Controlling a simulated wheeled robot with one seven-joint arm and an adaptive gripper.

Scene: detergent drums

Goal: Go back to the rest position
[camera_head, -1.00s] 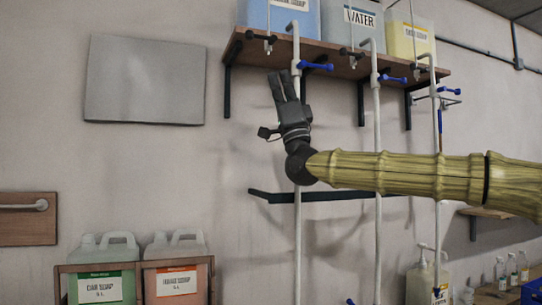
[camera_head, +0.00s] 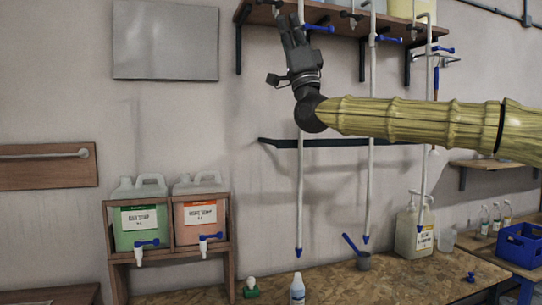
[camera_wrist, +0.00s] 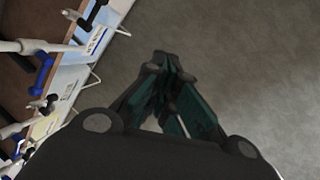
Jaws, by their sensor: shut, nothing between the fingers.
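My gripper (camera_head: 292,30) is raised in the head view, fingers pointing up, in front of the wall just below and overlapping the shelf with the drums. It is shut and empty. My arm reaches in from the right edge, roughly level. In the wrist view my gripper (camera_wrist: 165,68) shows its fingers brought together, with nothing between them and grey wall or ceiling beyond.
A wooden shelf (camera_head: 341,23) with drums and blue-handled taps is close to my gripper. White pipes (camera_head: 299,200) hang behind my arm. Below are a workbench (camera_head: 390,285), two soap canisters in a wooden rack (camera_head: 167,250), a bottle (camera_head: 297,290) and a blue crate (camera_head: 522,246).

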